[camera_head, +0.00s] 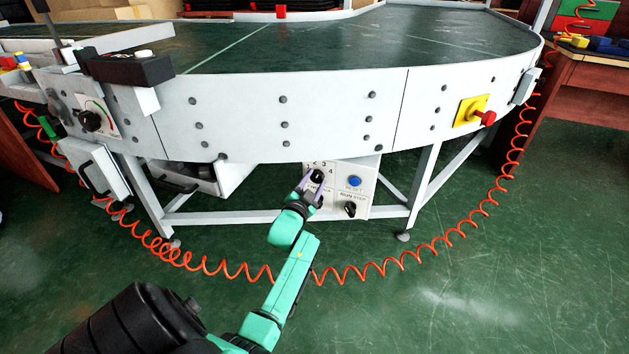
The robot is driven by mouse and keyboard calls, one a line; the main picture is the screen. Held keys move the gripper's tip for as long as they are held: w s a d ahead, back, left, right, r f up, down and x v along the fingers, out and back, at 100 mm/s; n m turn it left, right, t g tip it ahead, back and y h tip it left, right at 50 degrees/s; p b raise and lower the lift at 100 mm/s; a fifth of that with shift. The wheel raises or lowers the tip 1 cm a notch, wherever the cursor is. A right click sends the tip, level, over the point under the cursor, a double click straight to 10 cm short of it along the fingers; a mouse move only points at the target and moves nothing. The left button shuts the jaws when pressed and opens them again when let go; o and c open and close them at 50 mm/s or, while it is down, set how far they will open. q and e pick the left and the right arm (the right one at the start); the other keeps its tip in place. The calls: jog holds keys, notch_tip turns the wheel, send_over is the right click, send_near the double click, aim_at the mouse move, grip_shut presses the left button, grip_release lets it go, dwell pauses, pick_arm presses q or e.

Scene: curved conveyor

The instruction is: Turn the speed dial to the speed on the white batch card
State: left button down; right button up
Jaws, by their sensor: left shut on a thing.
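The speed dial (317,175) is a small black knob on the white control panel (376,177) under the conveyor's curved front. Numbers up to 4 are printed around it; 2, 3 and 4 read most clearly. My left gripper (313,186) reaches up to the dial from below, with its fingers closed on the knob's sides. The gripper hides part of the dial and its label. The knob's pointer is too small to read. I cannot make out a white batch card in this view. My right gripper is not in view.
The panel also has a blue reset button (354,181) and a black run/step switch (350,209). An orange coiled hose (402,261) hangs in front, near my forearm. A red emergency button (486,118) and a gauge knob (90,121) sit on the conveyor's side.

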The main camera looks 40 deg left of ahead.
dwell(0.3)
pick_arm(q)
jog(key=shift+c, duration=1.5)
grip_release()
jog(key=p+v, duration=0.5)
jog(key=v, duration=0.9)
jog(key=shift+s, duration=0.3)
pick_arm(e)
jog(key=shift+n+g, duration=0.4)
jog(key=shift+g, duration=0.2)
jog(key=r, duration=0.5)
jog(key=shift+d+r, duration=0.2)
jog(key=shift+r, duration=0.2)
pick_arm(q)
jog(key=shift+d, duration=0.15)
